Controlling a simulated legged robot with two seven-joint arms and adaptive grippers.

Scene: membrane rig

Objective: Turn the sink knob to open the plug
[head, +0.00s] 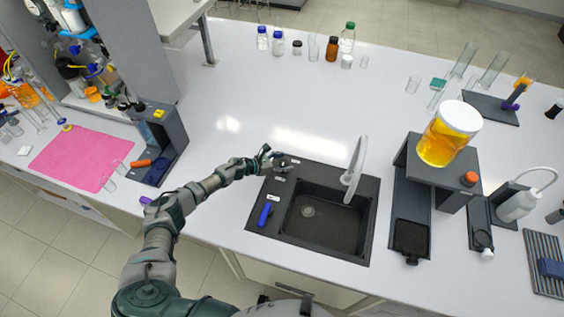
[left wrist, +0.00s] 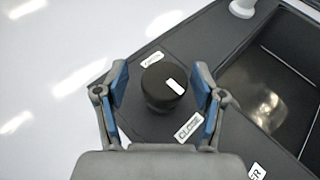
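The sink knob (left wrist: 158,96) is a round black knob with a white mark on its right side. It stands on the sink's black rim (left wrist: 240,140), between a label (left wrist: 153,59) above it and a label (left wrist: 188,127) below it that seems to read "CLO…". My left gripper (left wrist: 160,67) is open, with one blue-padded finger on each side of the knob and gaps showing. In the head view my left gripper (head: 267,156) is at the sink's back left corner, where it partly hides the knob. The round drain plug (head: 308,211) is in the basin floor; its state is unclear.
A white faucet (head: 355,170) rises at the sink's back right. A blue lever (head: 265,213) is on its left rim. A dark stand (head: 460,165) with an amber jar (head: 448,135) is to the right.

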